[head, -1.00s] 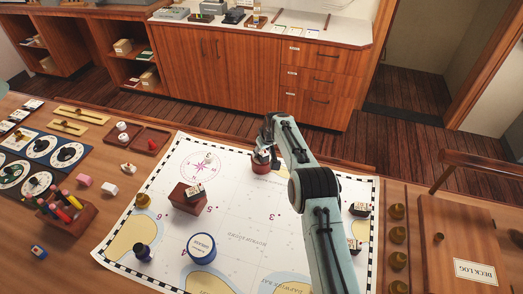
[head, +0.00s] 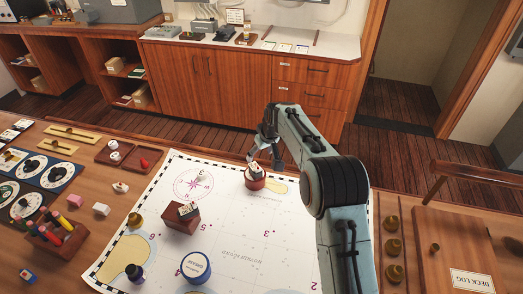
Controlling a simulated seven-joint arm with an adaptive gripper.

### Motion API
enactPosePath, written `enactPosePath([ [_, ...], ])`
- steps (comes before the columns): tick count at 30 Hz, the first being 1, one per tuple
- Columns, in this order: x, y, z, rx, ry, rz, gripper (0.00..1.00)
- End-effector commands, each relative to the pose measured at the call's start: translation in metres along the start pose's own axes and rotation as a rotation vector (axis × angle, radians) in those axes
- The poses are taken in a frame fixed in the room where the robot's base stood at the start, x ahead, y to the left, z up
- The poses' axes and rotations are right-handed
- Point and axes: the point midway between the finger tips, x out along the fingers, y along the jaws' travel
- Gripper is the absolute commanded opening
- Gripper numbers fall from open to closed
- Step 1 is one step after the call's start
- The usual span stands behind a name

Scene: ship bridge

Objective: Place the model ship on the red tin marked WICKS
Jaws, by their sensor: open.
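A red round tin (head: 256,184) stands on the chart near its far edge; I cannot read its marking. A small pale object with dark details, which looks like the model ship (head: 254,172), sits on top of the tin, apparently upright. My gripper (head: 264,161) is open, its fingers just behind and above the tin. The fingers look clear of the ship, though a small contact cannot be ruled out at this size.
A wooden block (head: 180,220) with a small object on top, a blue round tin (head: 195,267) and brass weights (head: 135,220) stand on the chart (head: 240,225). A pen box (head: 58,240) is at left, a deck log board (head: 455,250) at right.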

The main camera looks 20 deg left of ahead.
Motion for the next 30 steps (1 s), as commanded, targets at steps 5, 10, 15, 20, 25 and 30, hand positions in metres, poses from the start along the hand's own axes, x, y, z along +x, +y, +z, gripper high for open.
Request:
enactPosePath([
  [5,-0.015,0.000,0.000,0.001,-0.001,0.000,0.58],
  [10,-0.017,0.000,0.000,0.001,-0.001,0.000,0.58],
  [15,-0.033,0.004,0.007,0.021,-0.012,0.007,0.58],
  [20,-0.106,0.013,0.054,0.122,-0.077,0.032,0.58],
  [25,-0.198,0.000,0.155,0.306,-0.181,0.063,0.58],
  [30,-0.251,-0.043,0.265,0.497,-0.273,0.076,0.58],
])
